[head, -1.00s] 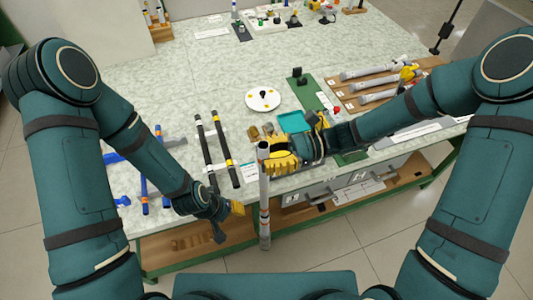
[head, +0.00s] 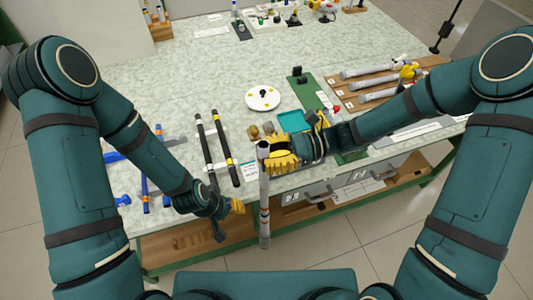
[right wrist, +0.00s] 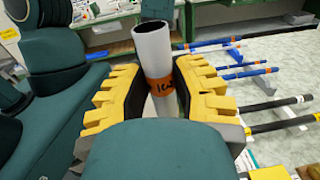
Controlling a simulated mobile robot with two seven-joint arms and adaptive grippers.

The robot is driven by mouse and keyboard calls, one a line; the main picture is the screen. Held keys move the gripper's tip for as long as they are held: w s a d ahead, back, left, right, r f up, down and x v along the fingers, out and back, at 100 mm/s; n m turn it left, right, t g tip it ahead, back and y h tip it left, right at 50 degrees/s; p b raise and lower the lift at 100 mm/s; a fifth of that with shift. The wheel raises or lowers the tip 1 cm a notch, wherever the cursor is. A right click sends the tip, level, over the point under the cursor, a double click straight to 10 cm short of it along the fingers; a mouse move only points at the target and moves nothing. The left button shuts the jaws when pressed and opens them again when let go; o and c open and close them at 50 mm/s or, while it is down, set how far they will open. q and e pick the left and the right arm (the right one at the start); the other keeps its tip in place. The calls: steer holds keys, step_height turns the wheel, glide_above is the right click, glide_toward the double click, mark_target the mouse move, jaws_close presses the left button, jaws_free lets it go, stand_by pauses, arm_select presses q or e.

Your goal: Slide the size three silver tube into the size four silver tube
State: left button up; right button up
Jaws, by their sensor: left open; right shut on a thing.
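A long silver-grey tube (head: 264,200) stands upright at the table's front edge. Its lower part hangs below the table top. My right gripper (head: 272,157) is shut on it near its top. In the right wrist view the tube (right wrist: 153,50) shows an open, hollow upper end and an orange band with dark marking, partly hidden between the yellow finger pads. I cannot read its size or tell whether a second tube sits inside it. My left gripper (head: 229,218) is open and empty, left of the tube's lower part and apart from it.
Several silver tubes (head: 365,69) lie on a wooden board (head: 345,101) at the right. Black rods (head: 222,148) and blue rods (head: 143,180) lie at the left. A white disc (head: 263,98) and a teal tray (head: 291,121) are mid-table.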

mark_target(267, 190)
arm_select(q)
steer(key=shift+r, duration=0.25)
stand_by(0.6)
steer(key=shift+f+b, duration=0.75)
steer(key=shift+f, duration=0.3)
arm_select(e)
steer(key=shift+f, duration=1.5)
arm_select(q)
step_height(267, 190, down, 7)
steer(key=s+b, duration=0.2)
steer(key=b, duration=0.4)
steer(key=shift+d+r+g+b, duration=0.15)
steer(key=shift+d+g+b, duration=0.05)
steer(key=shift+g+b, duration=0.15)
arm_select(e)
steer(key=shift+f, duration=5.4)
arm_select(q)
steer(key=shift+f+b, duration=0.75)
steer(key=shift+b, duration=0.05)
arm_select(e)
steer(key=shift+f, duration=1.25)
